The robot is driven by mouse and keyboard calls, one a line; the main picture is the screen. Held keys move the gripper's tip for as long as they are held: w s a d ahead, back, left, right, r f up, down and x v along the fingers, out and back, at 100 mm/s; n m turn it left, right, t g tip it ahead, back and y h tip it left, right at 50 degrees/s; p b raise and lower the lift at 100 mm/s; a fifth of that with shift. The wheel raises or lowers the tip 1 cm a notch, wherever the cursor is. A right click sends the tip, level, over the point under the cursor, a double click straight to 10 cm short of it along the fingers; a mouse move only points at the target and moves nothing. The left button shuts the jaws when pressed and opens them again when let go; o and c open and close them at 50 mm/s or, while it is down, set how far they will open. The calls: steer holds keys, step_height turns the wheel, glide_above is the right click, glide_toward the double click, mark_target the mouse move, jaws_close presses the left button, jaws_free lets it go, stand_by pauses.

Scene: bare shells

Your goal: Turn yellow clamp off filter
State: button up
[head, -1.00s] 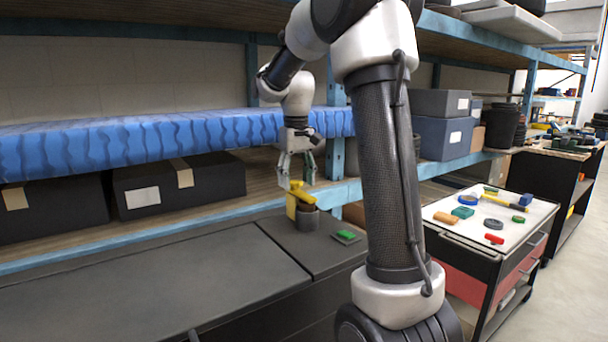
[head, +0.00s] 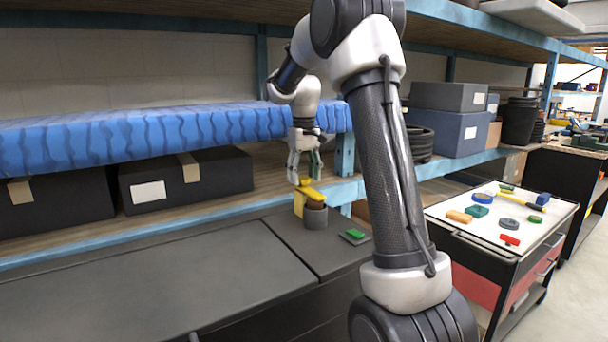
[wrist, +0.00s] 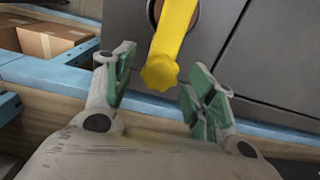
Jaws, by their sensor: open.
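The yellow clamp (head: 309,192) sits on a dark grey cylindrical filter (head: 315,215) on the black cabinet top. In the wrist view the clamp's yellow handle (wrist: 167,50) runs down from the top edge and ends in a knob between my fingers. My gripper (head: 304,180) is open, pointing down just above the clamp in the head view. In the wrist view its green-padded fingers (wrist: 158,88) stand apart on both sides of the knob, with gaps on each side. The filter is mostly cut off at the top there.
A green block on a dark plate (head: 355,235) lies right of the filter. The blue shelf edge (head: 235,205) runs close behind. A cart (head: 470,225) with several small items stands at right. The cabinet top (head: 150,285) at left is clear.

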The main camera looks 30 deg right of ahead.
jaws_close()
steer(key=shift+n, duration=0.4)
steer(key=n, duration=0.3)
steer(key=shift+s+f+n, duration=0.1)
steer(key=shift+n, duration=0.2)
steer(key=n, duration=0.4)
steer(key=shift+n, duration=0.3)
steer(key=n, duration=0.8)
steer(key=shift+n, duration=0.6)
